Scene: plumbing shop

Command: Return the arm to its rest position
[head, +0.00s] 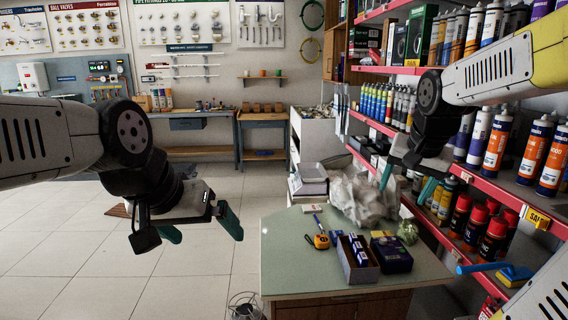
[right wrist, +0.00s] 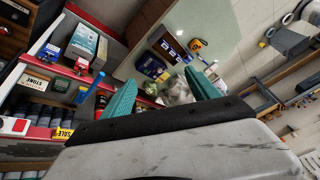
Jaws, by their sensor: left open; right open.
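My left gripper (head: 202,229) hangs over the tiled floor to the left of the table. Its two teal fingers are apart with nothing between them. My right gripper (head: 408,180) is in front of the shelving, above the table's right side. In the right wrist view its teal fingers (right wrist: 163,98) are spread wide and nothing is held between them. My right arm (head: 490,75) comes in from the upper right, and my left arm (head: 60,140) comes in from the left.
A green-topped table (head: 285,245) carries an open box (head: 357,262), a dark box (head: 391,252), a tape measure (head: 320,241) and a crumpled plastic bag (head: 362,195). Red-edged shelves (head: 480,185) full of cartridges and cans stand close on the right. The floor (head: 90,225) at left is mostly clear.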

